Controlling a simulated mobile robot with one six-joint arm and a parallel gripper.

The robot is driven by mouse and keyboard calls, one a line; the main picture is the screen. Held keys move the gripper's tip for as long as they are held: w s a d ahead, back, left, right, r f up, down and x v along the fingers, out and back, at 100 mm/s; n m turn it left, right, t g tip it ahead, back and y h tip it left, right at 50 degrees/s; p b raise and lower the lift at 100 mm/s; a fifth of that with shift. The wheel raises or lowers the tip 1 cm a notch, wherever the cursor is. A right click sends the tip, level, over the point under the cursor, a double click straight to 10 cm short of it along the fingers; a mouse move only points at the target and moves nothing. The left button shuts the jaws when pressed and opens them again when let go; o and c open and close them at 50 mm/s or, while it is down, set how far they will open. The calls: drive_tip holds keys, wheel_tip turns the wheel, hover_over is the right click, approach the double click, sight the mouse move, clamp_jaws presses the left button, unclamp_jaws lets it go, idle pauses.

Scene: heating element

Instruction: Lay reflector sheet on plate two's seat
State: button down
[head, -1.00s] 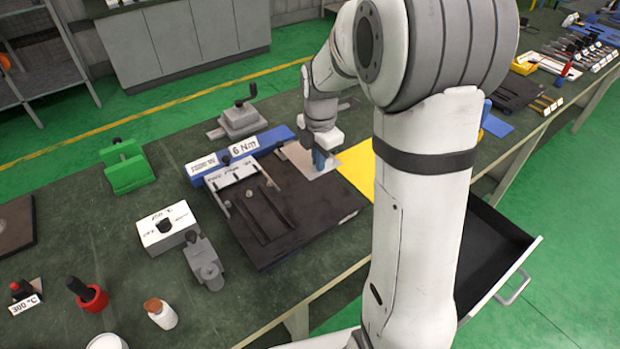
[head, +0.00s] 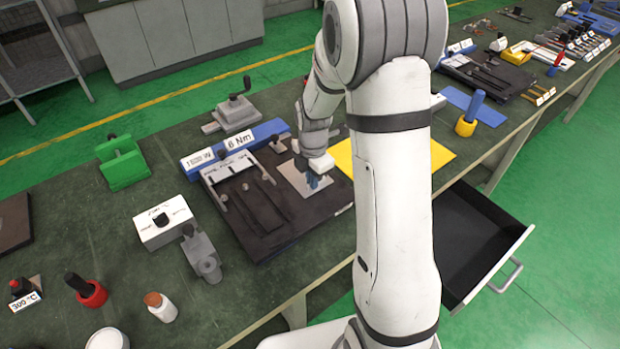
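A thin light-grey reflector sheet (head: 296,174) is held by my gripper (head: 314,180) in the head view. The blue fingers are shut on the sheet near its right side. The sheet overlaps the right back part of a dark plate (head: 262,235); I cannot tell whether it touches it. This plate has raised strips across its middle and a light bar at its left back. I see no mark naming it plate two. Another dark plate (head: 487,82) with strips lies further right along the bench.
A yellow sheet (head: 437,153) lies to the right, partly behind my arm. A white box (head: 165,228) and grey clamp (head: 203,262) stand left. An open drawer (head: 500,280) juts out at the right front.

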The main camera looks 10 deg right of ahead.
drive_tip(key=c, duration=1.6)
unclamp_jaws()
drive_tip(key=shift+c, duration=0.2)
wheel_tip(320, 180, up, 11)
drive_tip(key=s+r+m+t, duration=0.1)
drive_tip(key=s+r+m, duration=0.2)
drive_tip(key=s+m, duration=0.7)
drive_tip(key=s+r+m+t, duration=0.2)
drive_tip(key=s+r+m, duration=0.2)
drive_tip(key=s+m, duration=0.7)
drive_tip(key=shift+a+m, duration=0.2)
drive_tip(key=shift+m, duration=0.5)
